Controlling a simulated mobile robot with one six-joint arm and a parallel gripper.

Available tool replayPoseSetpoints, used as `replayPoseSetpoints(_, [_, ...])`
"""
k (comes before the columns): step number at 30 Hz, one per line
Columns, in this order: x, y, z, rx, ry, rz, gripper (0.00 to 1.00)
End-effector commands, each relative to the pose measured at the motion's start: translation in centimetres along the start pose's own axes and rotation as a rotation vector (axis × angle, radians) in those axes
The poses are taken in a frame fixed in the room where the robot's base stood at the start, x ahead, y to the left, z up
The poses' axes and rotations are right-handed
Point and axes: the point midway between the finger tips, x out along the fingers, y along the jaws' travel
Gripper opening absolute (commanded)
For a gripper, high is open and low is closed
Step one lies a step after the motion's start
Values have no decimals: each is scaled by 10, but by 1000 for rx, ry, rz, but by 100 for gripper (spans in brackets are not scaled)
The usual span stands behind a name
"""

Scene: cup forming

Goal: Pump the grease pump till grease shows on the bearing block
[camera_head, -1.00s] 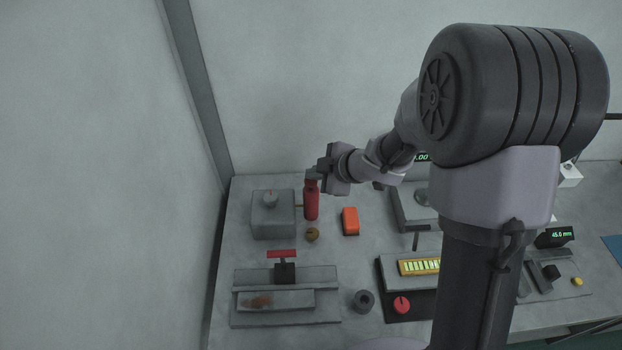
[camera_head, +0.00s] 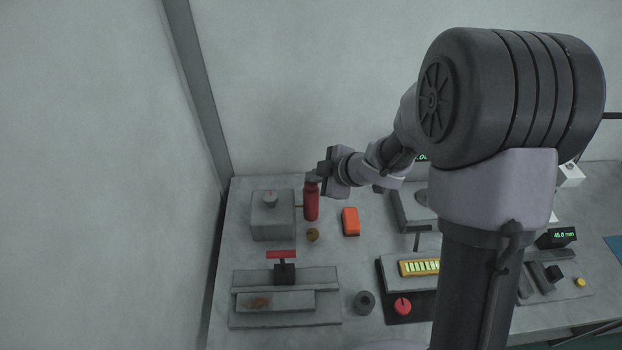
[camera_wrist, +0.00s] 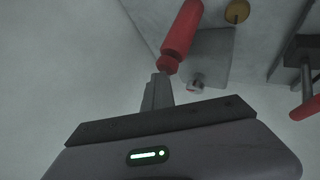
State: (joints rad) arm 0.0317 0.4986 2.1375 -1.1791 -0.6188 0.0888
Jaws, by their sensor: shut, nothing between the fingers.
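The grease pump (camera_head: 311,204) is a red upright cylinder at the back left of the bench. It also shows in the wrist view (camera_wrist: 181,31). The bearing block (camera_head: 272,221) is a plain grey box to its left with a small round knob on top; a thin brassy piece lies between the two. In the wrist view the block (camera_wrist: 214,60) lies beyond the pump. My gripper (camera_head: 312,176) is shut and empty, its fingertips at the pump's top end. The fingers (camera_wrist: 158,90) appear to touch that end; the exact contact is hard to tell.
A brass knob (camera_head: 312,235) and an orange box (camera_head: 350,221) stand close to the pump. A grey slide fixture with a red T-handle (camera_head: 282,254) sits in front. A dark ring (camera_head: 364,302) and a red button (camera_head: 402,306) are to its right. A wall rises behind.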

Motion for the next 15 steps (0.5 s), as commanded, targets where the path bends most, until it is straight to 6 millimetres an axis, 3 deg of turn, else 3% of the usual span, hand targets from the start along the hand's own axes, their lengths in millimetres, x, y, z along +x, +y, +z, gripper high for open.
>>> replayPoseSetpoints(15, [5, -4, 4, 1, -1, -2, 0])
